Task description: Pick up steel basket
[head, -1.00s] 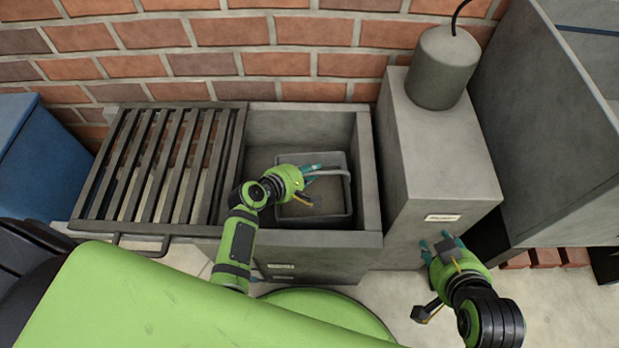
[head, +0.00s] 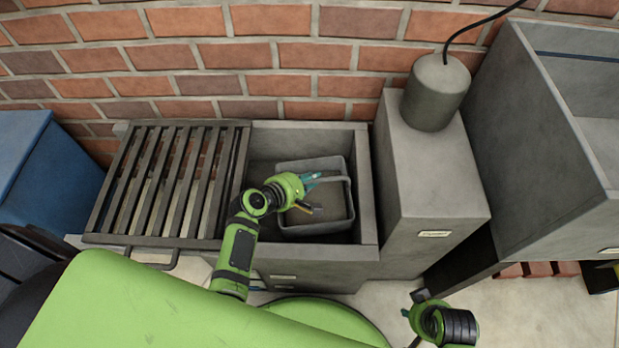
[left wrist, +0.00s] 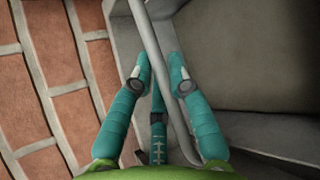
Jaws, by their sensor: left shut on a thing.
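The steel basket (head: 322,228) is a grey open box with a bar handle, inside the open grey basin (head: 366,190) in the head view. Its handle (head: 330,180) runs toward its right side. My left gripper (head: 312,179) reaches over the basket and is shut on the handle. In the left wrist view, the handle (left wrist: 151,50) passes between the teal fingers of my left gripper (left wrist: 160,80). I cannot tell whether the basket touches the basin floor. My right gripper (head: 420,297) is low at the right, and its fingers do not show clearly.
A slatted grille (head: 165,185) covers the basin's left part. A grey block (head: 430,185) with a cylinder (head: 436,92) stands right of the basin. A blue box (head: 45,165) is at far left, and a brick wall (head: 250,55) is behind. A large grey bin (head: 540,150) stands right.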

